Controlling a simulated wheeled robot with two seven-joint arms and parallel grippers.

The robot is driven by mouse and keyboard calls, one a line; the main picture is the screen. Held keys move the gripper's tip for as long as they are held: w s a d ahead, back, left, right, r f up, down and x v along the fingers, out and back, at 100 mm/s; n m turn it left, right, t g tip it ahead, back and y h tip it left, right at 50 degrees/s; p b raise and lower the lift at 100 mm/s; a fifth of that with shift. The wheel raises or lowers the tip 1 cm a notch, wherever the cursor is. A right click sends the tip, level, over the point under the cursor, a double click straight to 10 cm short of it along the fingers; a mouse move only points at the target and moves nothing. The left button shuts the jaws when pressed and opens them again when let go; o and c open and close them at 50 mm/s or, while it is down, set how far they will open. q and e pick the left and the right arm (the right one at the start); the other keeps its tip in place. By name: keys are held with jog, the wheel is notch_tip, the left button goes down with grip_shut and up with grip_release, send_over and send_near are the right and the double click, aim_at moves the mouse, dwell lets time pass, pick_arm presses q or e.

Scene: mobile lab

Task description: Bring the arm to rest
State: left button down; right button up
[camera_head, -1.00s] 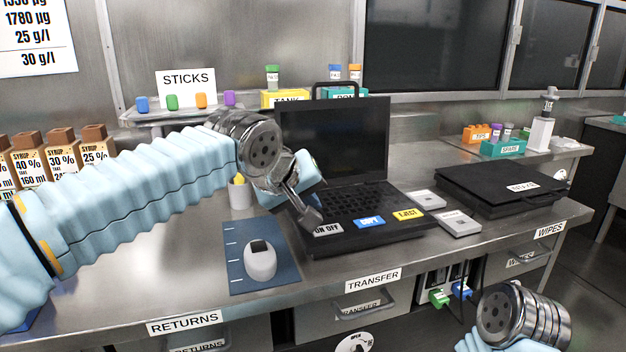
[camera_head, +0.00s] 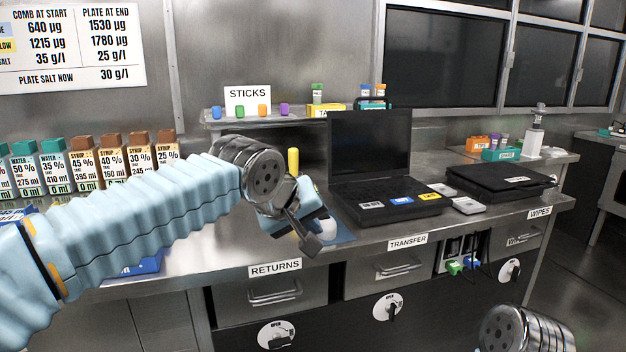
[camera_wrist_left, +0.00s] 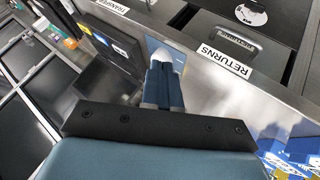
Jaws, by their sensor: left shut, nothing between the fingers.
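My left arm comes in from the left in the head view, in a pale blue ribbed sleeve. Its gripper (camera_head: 310,243) hangs over the front part of the bench, above the RETURNS drawer and left of the laptop. In the left wrist view the gripper's fingers (camera_wrist_left: 163,80) are together with nothing between them. My right arm shows only as a metal wrist (camera_head: 520,332) at the bottom right; its gripper is out of the frame.
The black laptop (camera_head: 372,150) stands open on the steel bench (camera_head: 190,262). A blue mat (camera_head: 343,232) lies partly behind my left gripper. Several syrup and water boxes (camera_head: 110,160) line the back left. A black case (camera_head: 490,182) lies at the right.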

pick_arm(q)
notch_tip(320, 180, down, 36)
jog(key=w+a+m+g, duration=0.1)
jog(key=a+m+g, duration=0.1)
jog(key=g, duration=0.2)
jog(key=s+a+f+g, duration=0.1)
jog(key=s+a+f, duration=0.3)
jog(key=s+f, duration=0.7)
jog(key=s+a+f+g, duration=0.2)
jog(key=s+a+f, duration=0.1)
jog(key=s+f, duration=0.8)
jog(key=shift+s+a+f+n+y, duration=0.3)
jog(key=shift+s+a+n, duration=0.05)
jog(key=shift+s+n, duration=0.1)
